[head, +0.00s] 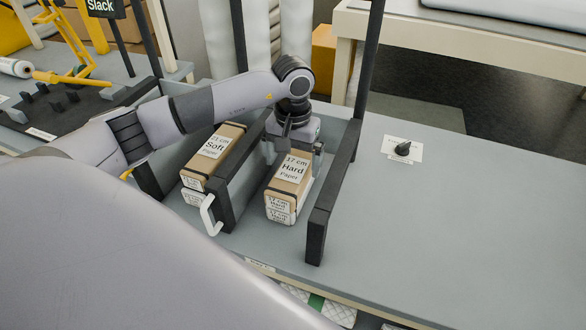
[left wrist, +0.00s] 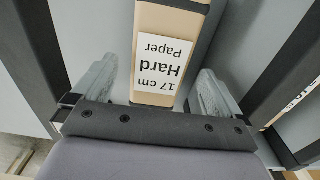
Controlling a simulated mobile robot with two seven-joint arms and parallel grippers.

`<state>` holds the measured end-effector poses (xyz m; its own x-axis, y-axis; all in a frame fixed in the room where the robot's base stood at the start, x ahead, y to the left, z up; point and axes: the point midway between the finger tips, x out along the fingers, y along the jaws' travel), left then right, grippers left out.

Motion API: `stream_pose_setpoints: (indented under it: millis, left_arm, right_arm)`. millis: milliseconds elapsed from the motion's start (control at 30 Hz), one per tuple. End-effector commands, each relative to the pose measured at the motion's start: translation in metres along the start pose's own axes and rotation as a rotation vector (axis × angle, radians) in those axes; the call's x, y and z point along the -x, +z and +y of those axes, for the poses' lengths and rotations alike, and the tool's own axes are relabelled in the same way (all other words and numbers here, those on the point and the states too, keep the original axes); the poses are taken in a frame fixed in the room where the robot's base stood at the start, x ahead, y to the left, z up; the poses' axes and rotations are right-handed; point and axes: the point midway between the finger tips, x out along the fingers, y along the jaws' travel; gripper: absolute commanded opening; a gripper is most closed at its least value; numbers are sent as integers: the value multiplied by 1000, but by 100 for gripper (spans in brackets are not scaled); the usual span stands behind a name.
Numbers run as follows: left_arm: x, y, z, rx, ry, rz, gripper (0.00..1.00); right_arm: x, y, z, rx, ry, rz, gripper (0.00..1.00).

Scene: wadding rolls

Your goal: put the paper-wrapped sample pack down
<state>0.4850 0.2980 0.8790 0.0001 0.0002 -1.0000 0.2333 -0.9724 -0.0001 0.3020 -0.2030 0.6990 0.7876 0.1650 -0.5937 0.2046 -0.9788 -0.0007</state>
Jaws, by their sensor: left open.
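The paper-wrapped sample pack (head: 289,182), brown with a white "17 cm Hard Paper" label, lies in the right bay of the dark-framed rack. It appears to rest on another pack (head: 279,215) whose labelled end shows below it. My left gripper (head: 297,146) is over the far part of the upper pack. In the left wrist view its fingers are spread, one on each side of the pack (left wrist: 170,52), with gaps showing between them and it. The surface directly under the pack is largely hidden. My right gripper is not in view.
A "21 cm Soft Paper" pack (head: 213,150) lies in the left bay, beyond a dark divider (head: 240,185) with a white handle (head: 208,214). A dark rail (head: 328,205) bounds the right bay. The grey table is mostly clear right of it, except a small black knob (head: 403,148).

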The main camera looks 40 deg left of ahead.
Motion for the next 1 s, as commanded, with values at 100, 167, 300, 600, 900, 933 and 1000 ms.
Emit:
stream_pose_setpoints:
  millis: [100, 167, 300, 600, 900, 933, 1000]
  left_arm:
    - [28, -1, 0, 0, 1, 7, 100]
    - [41, -1, 0, 0, 1, 6, 100]
    - [66, -1, 0, 0, 0, 5, 100]
    - [88, 0, 0, 0, 0, 0, 100]
    - [88, 0, 0, 0, 0, 0, 100]
    - [88, 0, 0, 0, 0, 0, 100]
    - [88, 0, 0, 0, 0, 0, 100]
  right_arm:
    - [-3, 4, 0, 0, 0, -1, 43]
    - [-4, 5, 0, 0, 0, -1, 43]
    - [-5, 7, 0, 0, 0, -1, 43]
    - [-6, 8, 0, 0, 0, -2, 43]
    - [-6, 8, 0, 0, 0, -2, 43]
    - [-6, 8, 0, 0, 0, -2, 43]
    - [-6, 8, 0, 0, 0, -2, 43]
